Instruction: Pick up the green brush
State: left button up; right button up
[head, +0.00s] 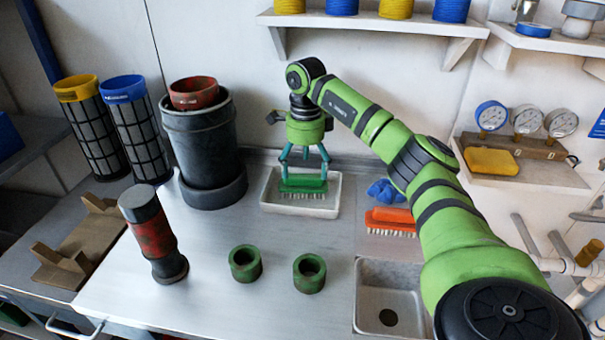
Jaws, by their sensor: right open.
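The green brush (303,184) has pale bristles pointing down and is at a white tray (331,206) toward the back of the bench. My right gripper (303,172) is directly above the brush, with its teal fingers spread and pointing down. The fingertips are at the brush's top and sides; whether they touch it cannot be told. Whether the bristles rest on the tray floor is also unclear. My left gripper is out of view.
An orange brush (391,219) and a blue cloth (387,191) lie right of the tray, near a sink (388,292). Two green rings (245,263) (309,272), a red-black cylinder (154,237) and a dark vessel (206,140) stand on the bench. A shelf (370,22) overhangs the back.

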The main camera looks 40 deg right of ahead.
aim_at(305, 187)
jog(key=shift+s+a+f, duration=0.1)
jog(key=shift+f, duration=0.35)
jog(key=shift+s+a+f, duration=0.1)
jog(key=shift+f, duration=0.3)
notch_tip(305, 187, down, 5)
jog(key=shift+r, duration=0.1)
jog(key=c, duration=1.1)
jog(key=shift+c, duration=1)
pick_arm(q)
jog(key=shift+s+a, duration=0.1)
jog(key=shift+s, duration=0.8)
